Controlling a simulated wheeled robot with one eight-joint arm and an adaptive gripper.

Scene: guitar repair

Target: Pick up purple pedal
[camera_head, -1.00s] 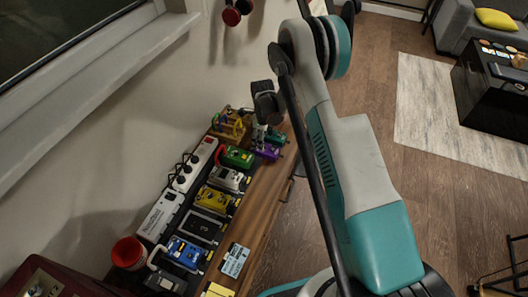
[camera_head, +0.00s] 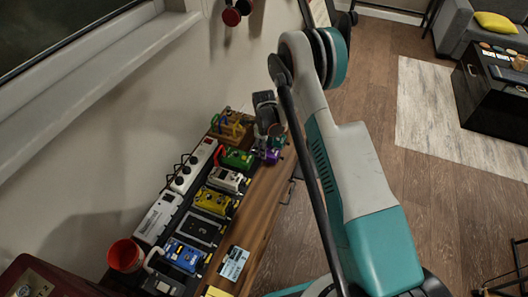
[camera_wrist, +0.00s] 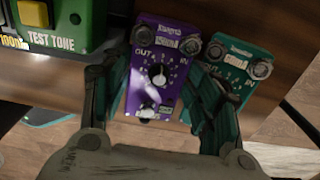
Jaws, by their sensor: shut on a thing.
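The purple pedal (camera_wrist: 157,72) is between the two fingers of my gripper (camera_wrist: 155,105) in the wrist view, with its knob and lettering facing the camera. The gripper is shut on it, one finger at each side. In the head view the purple pedal (camera_head: 267,155) shows only in part near the far end of the wooden bench, and my gripper (camera_head: 268,143) is over it. Whether the pedal touches the bench cannot be told.
A teal pedal (camera_wrist: 235,66) is close at the right of the purple one. A green pedal (camera_wrist: 60,25) is at the left. Several other pedals, a power strip (camera_head: 160,215) and a red cup (camera_head: 125,255) line the bench (camera_head: 262,200). Open floor lies to the right.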

